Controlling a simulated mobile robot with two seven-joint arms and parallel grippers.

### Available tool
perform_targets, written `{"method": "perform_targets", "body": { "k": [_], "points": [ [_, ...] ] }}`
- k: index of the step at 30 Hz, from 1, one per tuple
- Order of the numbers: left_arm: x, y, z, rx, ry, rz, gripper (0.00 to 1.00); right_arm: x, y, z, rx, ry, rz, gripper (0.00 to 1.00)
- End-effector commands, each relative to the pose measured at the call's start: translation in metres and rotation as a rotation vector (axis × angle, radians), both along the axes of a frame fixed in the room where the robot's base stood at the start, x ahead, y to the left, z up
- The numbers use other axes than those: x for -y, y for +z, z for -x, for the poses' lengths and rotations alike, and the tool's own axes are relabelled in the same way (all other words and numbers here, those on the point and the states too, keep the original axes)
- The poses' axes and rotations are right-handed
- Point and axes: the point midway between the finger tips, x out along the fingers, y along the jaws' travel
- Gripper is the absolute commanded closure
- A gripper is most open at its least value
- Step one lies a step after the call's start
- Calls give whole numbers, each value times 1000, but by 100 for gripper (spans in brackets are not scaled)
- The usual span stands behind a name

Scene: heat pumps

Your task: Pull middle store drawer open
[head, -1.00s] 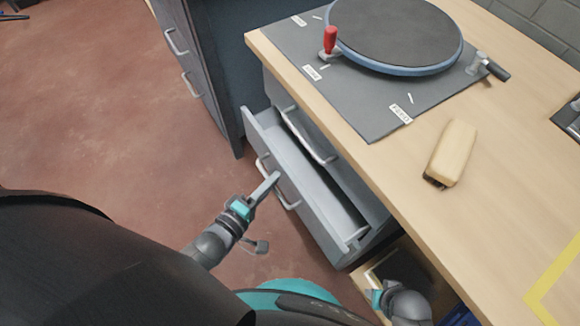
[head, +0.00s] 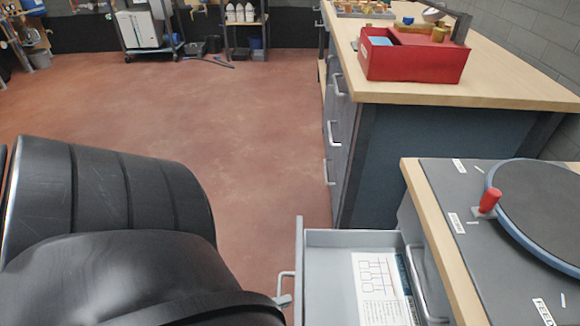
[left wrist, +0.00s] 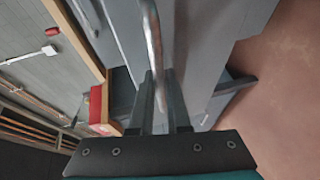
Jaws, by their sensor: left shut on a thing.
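The middle store drawer (head: 352,238) is a grey drawer standing pulled out from the unit under the worktop in the head view. A printed sheet with diagrams (head: 378,290) lies inside it. Its bar handle (head: 281,286) is on the drawer's front, at left. My left gripper (head: 284,301) is at this handle, mostly cut off and hidden by my arm. In the left wrist view, my left gripper's two fingers (left wrist: 161,95) are on either side of the metal handle (left wrist: 153,35), shut on it. My right gripper is out of view.
A closed drawer's handle (head: 425,285) shows beside the open drawer. The worktop (head: 432,225) carries a round turntable (head: 550,215) with a red knob. Another bench (head: 430,95) with a red box (head: 415,62) stands behind. The red floor (head: 235,120) is clear.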

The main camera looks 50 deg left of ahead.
Motion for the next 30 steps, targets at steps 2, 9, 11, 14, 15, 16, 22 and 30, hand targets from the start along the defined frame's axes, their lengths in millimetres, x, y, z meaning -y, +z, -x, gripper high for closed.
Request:
{"method": "perform_targets", "body": {
  "k": [2, 9, 11, 14, 15, 16, 22, 30],
  "points": [
    [-2, 1, 1, 2, 1, -1, 100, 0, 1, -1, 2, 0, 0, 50],
    [-2, 1, 1, 2, 1, -1, 100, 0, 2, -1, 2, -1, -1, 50],
    [-2, 1, 1, 2, 1, -1, 100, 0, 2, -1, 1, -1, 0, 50],
    [-2, 1, 1, 2, 1, -1, 76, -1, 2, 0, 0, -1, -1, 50],
    [-1, 1, 1, 2, 1, -1, 73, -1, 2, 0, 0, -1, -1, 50],
    [-1, 1, 1, 2, 1, -1, 73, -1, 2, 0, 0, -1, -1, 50],
    [-1, 0, 1, 1, 0, 0, 73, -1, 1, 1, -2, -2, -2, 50],
    [-3, 1, 8, -3, 0, -1, 73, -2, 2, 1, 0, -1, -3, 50]
  ]
}}
